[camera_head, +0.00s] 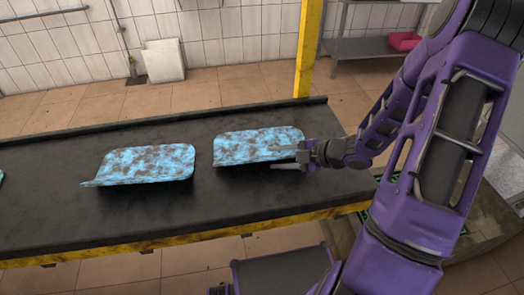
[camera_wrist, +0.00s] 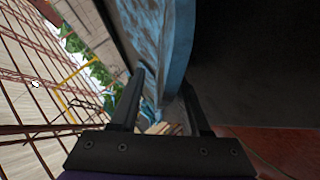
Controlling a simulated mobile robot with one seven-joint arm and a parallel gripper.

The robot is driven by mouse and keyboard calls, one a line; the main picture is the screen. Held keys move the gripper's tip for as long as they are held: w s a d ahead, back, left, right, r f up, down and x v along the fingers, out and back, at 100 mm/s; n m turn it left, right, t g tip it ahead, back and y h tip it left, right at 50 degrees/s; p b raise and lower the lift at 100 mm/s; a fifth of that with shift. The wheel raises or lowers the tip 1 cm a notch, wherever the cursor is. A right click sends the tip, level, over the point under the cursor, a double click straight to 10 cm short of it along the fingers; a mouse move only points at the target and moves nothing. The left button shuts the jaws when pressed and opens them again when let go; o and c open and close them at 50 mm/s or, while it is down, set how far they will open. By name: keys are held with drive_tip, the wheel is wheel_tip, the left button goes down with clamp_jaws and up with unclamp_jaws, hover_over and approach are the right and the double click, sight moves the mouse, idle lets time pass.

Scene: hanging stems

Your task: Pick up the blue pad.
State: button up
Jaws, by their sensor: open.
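Two blue pads with brown mottling lie on the dark belt in the head view. One pad (camera_head: 255,143) is at the right and the other pad (camera_head: 145,163) is left of it. My gripper (camera_head: 283,157) is at the right end of the right pad, with its fingers pointing left. In the wrist view my gripper (camera_wrist: 162,80) is open. A blue pad (camera_wrist: 168,35) reaches down into the gap between the fingers, its edge seen nearly edge-on. Contact with either finger cannot be told.
The dark belt table (camera_head: 60,220) has a raised back edge and a yellow front rail. A yellow post (camera_head: 309,50) stands behind it. A metal shelf (camera_head: 370,46) with a red item (camera_head: 404,40) is at the back right. A small green thing shows at the far left edge.

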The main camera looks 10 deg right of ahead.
drive_tip(key=shift+x, duration=1.2)
clamp_jaws()
